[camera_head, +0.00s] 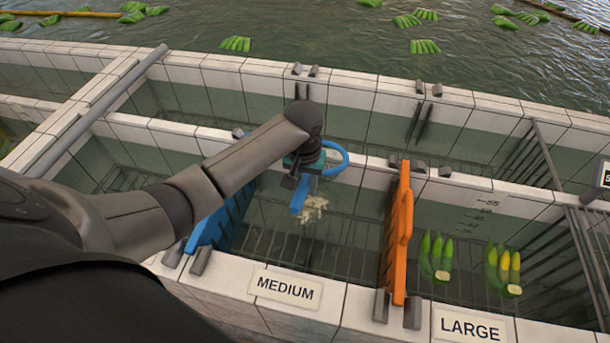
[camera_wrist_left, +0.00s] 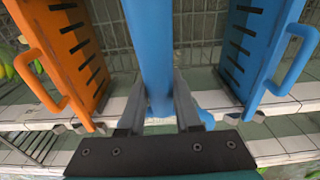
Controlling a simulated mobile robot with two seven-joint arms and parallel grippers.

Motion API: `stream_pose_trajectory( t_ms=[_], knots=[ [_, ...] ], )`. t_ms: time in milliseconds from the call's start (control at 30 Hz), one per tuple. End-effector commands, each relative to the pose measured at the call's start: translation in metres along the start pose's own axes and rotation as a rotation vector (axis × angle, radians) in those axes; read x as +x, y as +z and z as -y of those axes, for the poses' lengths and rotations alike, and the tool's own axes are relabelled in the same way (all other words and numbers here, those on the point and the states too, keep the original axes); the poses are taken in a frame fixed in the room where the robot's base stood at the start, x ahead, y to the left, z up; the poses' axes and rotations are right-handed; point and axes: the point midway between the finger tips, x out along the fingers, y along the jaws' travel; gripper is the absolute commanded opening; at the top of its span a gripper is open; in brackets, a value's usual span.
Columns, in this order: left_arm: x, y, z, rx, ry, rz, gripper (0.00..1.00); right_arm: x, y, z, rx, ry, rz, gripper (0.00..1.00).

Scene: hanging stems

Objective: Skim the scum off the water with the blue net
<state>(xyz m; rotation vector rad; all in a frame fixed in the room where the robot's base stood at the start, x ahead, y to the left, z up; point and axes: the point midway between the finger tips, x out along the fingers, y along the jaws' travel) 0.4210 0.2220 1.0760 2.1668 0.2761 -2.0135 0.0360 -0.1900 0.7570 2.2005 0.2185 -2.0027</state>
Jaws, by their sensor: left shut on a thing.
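The blue net shows in the head view as a blue handle (camera_head: 298,196) and a curved blue hoop (camera_head: 338,157); its mesh cannot be made out. My left gripper (camera_head: 300,178) is shut on the handle above the MEDIUM compartment. In the left wrist view the blue shaft (camera_wrist_left: 150,50) runs between the fingers of my left gripper (camera_wrist_left: 165,110). A pale, clumpy patch of scum (camera_head: 314,208) is on the water in the MEDIUM compartment, just beside and below the handle. My right gripper is out of view.
A blue slotted gate (camera_head: 222,222) and an orange gate (camera_head: 397,230) flank the compartment. Green and yellow banana clusters (camera_head: 436,255) lie in the LARGE compartment to the right. Tiled walls (camera_head: 350,100) surround the tanks. More green bunches (camera_head: 235,44) float in the open water behind.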

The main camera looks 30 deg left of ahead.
Motion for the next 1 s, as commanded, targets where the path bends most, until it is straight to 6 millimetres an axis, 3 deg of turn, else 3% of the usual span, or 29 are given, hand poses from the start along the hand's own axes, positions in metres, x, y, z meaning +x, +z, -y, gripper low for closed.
stream_pose_trajectory(
  t_ms=[367, 1000],
  knots=[
    [0.017, 0.002, 0.000, -0.002, 0.002, 0.001, 0.00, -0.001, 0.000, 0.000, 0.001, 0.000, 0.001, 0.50],
    [0.080, 0.006, 0.000, -0.001, 0.001, 0.001, 0.00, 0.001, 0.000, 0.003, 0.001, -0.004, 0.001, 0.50]
  ],
)
